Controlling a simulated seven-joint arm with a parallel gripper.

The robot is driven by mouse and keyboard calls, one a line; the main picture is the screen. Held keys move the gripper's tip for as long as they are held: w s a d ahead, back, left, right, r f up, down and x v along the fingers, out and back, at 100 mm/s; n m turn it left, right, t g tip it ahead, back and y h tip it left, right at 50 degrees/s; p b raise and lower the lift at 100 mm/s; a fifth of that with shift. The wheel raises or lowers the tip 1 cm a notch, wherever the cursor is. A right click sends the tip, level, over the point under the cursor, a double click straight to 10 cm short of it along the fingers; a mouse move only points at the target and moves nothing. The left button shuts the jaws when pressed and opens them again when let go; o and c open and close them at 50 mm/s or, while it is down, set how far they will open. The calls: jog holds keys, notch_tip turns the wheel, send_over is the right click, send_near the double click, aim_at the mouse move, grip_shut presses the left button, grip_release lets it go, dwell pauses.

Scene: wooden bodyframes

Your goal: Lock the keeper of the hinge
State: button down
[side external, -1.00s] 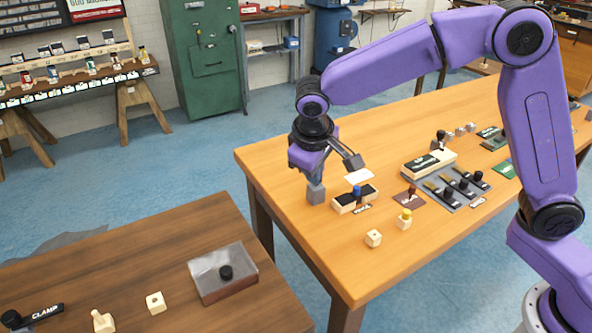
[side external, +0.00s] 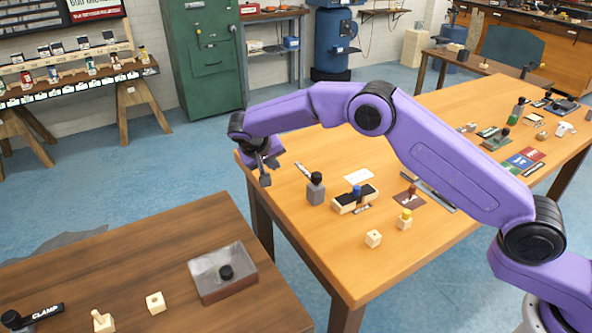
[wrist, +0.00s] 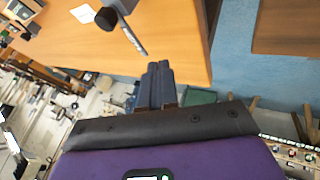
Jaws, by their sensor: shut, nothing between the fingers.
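A grey upright block with a black knob (side external: 315,188) stands near the left end of the orange table. No keeper can be clearly made out.
A wooden block with black top and blue knob (side external: 355,198) is right of the grey block. Small pale blocks (side external: 373,238) sit nearer the front edge. My arm hides part of the table's middle. A brown table (side external: 130,270) with a clear-topped box (side external: 222,280) stands at front left.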

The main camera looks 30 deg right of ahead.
jog(key=shift+f, duration=0.1)
dwell(0.3)
jog(key=x, duration=1)
jog(key=shift+d, duration=1)
jog(key=shift+s+d, duration=0.1)
jog(key=shift+d, duration=0.95)
